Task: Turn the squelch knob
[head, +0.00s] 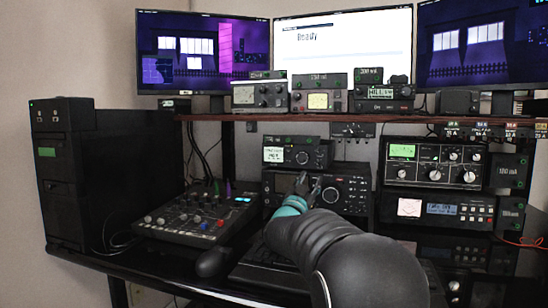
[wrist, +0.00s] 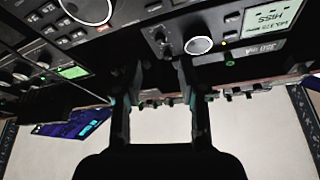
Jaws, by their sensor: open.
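My gripper (head: 309,184) reaches up in front of the middle radios, its two fingers apart and empty. In the wrist view, which is upside down, my gripper (wrist: 159,64) points at a small radio (wrist: 225,25) with a lit display. A small dark knob (wrist: 161,38) on it lies in line with the gap between the fingertips; contact cannot be told. A larger silver-ringed knob (wrist: 198,45) is to its right. In the head view the small radio (head: 297,153) sits on a bigger black transceiver (head: 346,192). No squelch label is readable, so which knob is squelch is unclear.
A shelf (head: 230,117) with several small units runs above. Stacked radios (head: 434,163) stand to the right. A mixer (head: 190,215) and a black computer tower (head: 65,180) are left. A keyboard (head: 262,270) lies below my arm. Three monitors (head: 343,45) are behind.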

